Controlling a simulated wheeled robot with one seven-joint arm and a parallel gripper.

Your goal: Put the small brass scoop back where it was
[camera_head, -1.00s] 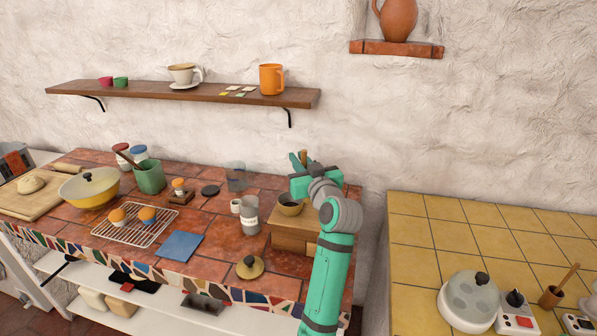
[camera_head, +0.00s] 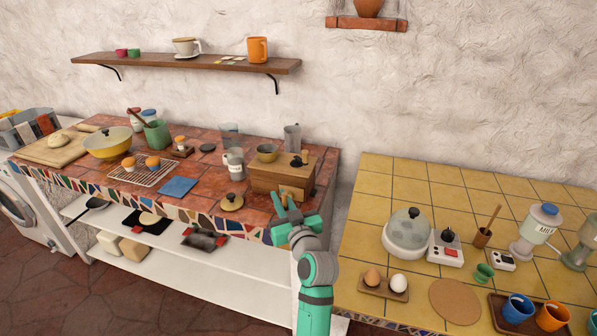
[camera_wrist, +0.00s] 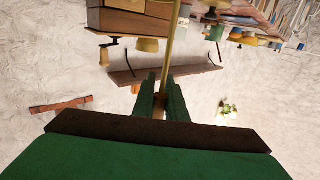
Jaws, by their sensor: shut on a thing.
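My gripper (camera_head: 284,207) is in front of the right end of the tiled counter, near the front of the wooden box (camera_head: 266,182). In the wrist view my gripper's green fingers (camera_wrist: 161,97) are shut on a thin brass-coloured rod. It looks like the handle of the small brass scoop (camera_wrist: 172,55) and runs up out of the picture top. The scoop's bowl cannot be made out. In the head view I cannot tell the scoop apart from my gripper and the box front behind it.
On the box stand a small bowl (camera_head: 267,152) and a dark knobbed thing (camera_head: 296,161). A grey pitcher (camera_head: 292,138) is behind it. The yellow tiled counter (camera_head: 372,205) lies right, across a gap.

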